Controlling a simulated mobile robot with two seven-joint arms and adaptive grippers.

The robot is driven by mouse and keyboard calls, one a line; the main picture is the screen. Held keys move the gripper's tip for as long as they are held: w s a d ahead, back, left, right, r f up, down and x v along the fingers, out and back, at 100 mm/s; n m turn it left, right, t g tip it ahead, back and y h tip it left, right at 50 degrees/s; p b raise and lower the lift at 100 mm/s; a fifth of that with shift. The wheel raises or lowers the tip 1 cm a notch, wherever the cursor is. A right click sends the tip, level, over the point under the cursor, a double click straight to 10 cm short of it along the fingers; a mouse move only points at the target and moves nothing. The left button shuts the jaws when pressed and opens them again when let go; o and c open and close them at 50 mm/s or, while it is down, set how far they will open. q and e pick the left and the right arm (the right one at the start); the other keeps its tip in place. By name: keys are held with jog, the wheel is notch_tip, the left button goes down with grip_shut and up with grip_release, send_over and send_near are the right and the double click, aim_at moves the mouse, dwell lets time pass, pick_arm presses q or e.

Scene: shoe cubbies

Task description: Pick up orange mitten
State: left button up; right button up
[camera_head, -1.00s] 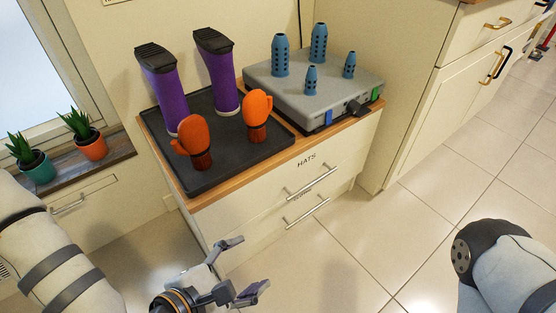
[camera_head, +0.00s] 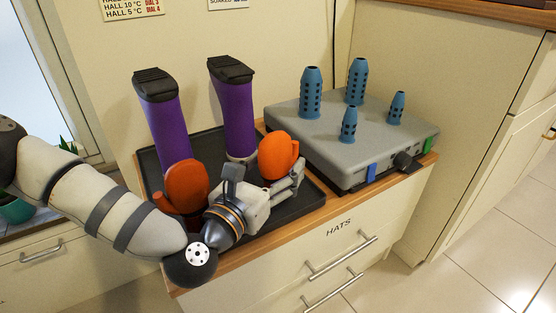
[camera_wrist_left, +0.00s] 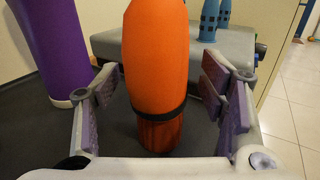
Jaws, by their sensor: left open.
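Two orange mittens stand upright on the black tray (camera_head: 313,197), on top of the HATS drawer unit. My left gripper (camera_head: 268,174) is at the right-hand mitten (camera_head: 278,153), with its jaws open. In the left wrist view this mitten (camera_wrist_left: 157,60) stands between the two spread fingers, with a visible gap on each side. Its dark-banded cuff is low between them. The other orange mitten (camera_head: 186,184) stands to the left, its lower part partly covered by my left arm. My right gripper is out of view.
Two purple boots (camera_head: 163,130) with black tops stand behind the mittens. A grey box (camera_head: 340,154) with several blue perforated posts is at the right. The drawer unit has handles (camera_head: 341,257) on its front. Open tiled floor lies to the right.

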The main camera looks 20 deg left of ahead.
pick_arm(q)
jog(key=c, duration=1.2)
jog(key=shift+c, duration=0.2)
